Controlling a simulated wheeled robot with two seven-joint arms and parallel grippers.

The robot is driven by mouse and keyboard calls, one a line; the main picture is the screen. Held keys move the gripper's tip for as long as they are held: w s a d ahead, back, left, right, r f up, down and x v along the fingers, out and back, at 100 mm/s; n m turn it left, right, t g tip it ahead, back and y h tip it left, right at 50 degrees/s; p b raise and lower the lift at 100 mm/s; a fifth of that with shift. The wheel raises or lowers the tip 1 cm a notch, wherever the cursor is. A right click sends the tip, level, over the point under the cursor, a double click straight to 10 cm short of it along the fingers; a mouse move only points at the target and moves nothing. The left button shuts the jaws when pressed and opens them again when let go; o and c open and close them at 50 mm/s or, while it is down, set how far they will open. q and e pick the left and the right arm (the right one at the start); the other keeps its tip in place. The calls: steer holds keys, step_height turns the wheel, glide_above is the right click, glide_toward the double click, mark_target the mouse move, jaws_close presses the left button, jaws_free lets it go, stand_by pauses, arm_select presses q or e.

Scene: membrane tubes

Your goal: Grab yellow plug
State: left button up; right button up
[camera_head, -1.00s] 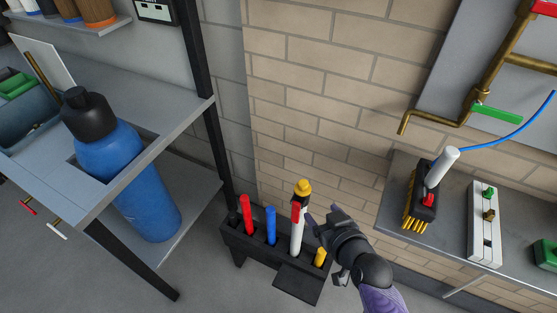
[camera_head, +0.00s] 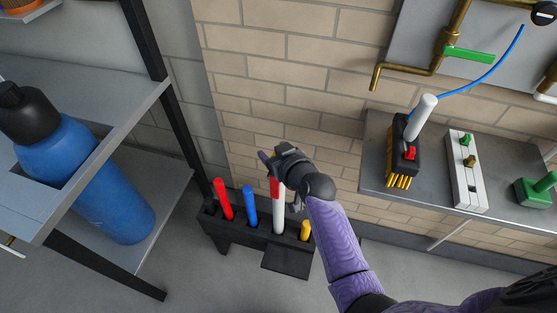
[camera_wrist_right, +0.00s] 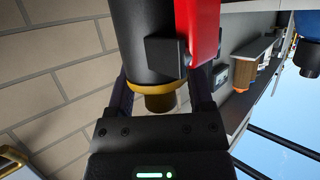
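The white tube (camera_head: 279,212) stands upright in the black rack, with a red handle (camera_head: 275,187) near its top. Its yellow top is hidden behind my right gripper (camera_head: 277,157) in the head view. In the right wrist view, a black cylinder (camera_wrist_right: 150,40) with the red handle (camera_wrist_right: 200,30) beside it ends in a yellow rim (camera_wrist_right: 165,90) and a brownish end piece (camera_wrist_right: 160,103). My right gripper's fingers (camera_wrist_right: 162,95) lie on either side of this end and look open around it. Firm contact does not show. My left gripper is not in view.
The black rack (camera_head: 238,229) also holds a red tube (camera_head: 223,198), a blue tube (camera_head: 250,207) and a short yellow piece (camera_head: 305,230). A brick wall rises behind.

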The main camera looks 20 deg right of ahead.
jaws_close()
